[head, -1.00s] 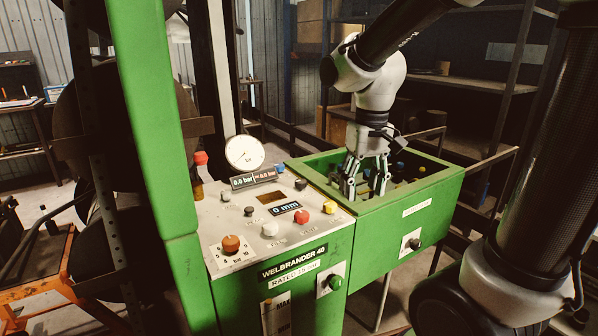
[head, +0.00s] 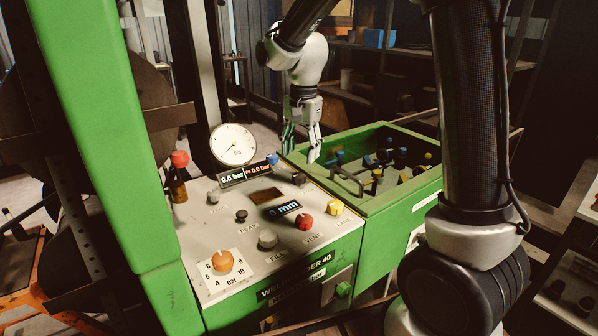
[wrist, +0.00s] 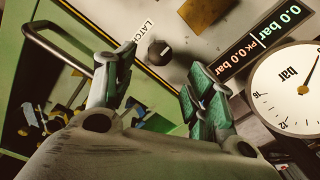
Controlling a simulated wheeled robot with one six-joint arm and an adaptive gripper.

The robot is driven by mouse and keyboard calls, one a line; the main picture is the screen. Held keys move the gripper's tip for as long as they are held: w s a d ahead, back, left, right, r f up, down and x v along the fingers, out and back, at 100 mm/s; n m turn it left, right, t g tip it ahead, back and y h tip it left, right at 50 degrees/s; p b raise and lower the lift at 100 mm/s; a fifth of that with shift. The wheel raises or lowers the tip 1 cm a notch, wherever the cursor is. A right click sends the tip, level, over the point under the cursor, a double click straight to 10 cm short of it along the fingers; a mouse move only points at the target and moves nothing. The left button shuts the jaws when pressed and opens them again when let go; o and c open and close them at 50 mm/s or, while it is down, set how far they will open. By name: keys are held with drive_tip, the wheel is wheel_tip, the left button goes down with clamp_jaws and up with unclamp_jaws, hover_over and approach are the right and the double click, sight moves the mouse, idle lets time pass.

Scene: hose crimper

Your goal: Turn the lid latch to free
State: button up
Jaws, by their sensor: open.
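The latch knob is a small dark knob (head: 299,178) at the back right of the grey control panel (head: 232,240). In the wrist view the dark knob (wrist: 158,52) sits beside the word LATCH, with a light mark on its face. My gripper (head: 301,153) points down above and behind the knob, near the seam between panel and green bin. In the wrist view my gripper's fingers (wrist: 160,78) are spread apart with nothing between them. The knob shows just beyond the gap between them, and no contact is visible.
A metal bar handle (head: 346,180) stands on the bin's near side.

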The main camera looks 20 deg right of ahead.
sight(299, 175)
wheel_tip(299, 175, down, 7)
drive_tip(key=shift+w+a+f, duration=0.1)
idle(0.3)
drive_tip(key=c, duration=1.1)
